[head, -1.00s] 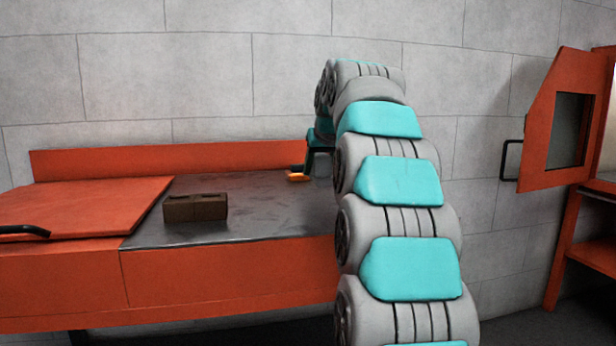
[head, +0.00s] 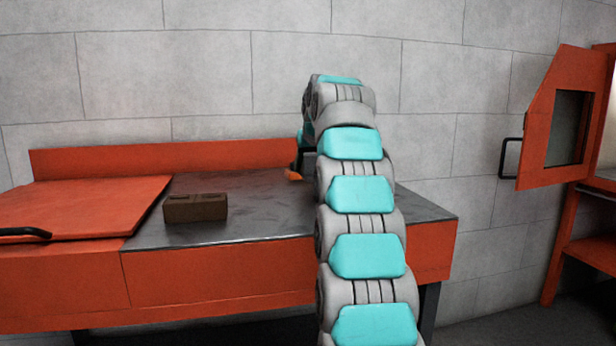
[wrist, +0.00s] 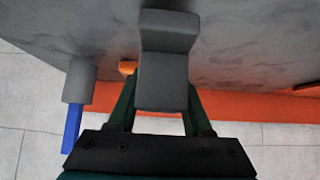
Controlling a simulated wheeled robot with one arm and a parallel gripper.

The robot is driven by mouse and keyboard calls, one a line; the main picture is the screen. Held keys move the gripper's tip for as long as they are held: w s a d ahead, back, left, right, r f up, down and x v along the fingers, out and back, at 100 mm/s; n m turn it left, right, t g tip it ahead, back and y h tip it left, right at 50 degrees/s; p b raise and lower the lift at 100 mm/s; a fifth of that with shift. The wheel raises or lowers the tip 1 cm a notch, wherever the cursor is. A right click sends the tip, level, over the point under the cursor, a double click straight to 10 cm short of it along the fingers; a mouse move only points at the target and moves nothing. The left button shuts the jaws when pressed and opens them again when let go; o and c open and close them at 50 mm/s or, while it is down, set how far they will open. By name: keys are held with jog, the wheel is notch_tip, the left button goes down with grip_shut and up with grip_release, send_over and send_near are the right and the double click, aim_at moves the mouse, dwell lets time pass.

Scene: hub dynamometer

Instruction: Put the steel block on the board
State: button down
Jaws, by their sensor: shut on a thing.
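In the wrist view, my gripper (wrist: 162,98) has its two green fingers closed on the sides of a grey stepped block (wrist: 168,32), which looks like the steel block. The block is in front of the grey worktop; whether it touches the top I cannot tell. In the head view, my gripper (head: 299,163) is partly hidden by my arm, over the back of the worktop (head: 262,215), and the held block cannot be made out. I cannot tell for sure which surface is the board.
A brown slotted block (head: 195,207) sits on the worktop. A small orange thing (head: 293,174) lies near my gripper. A grey piece with a blue rod (wrist: 72,125) is beside it. An orange panel with a black handle (head: 85,205) is at left. The worktop's front right is clear.

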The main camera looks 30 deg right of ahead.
aim_at(312, 163)
jog(key=shift+f, duration=1.5)
jog(key=shift+f, duration=0.15)
jog(key=shift+c, duration=1.6)
grip_release()
jog(key=shift+r, duration=0.2)
jog(key=v, duration=1.2)
jog(key=shift+s+f, duration=0.1)
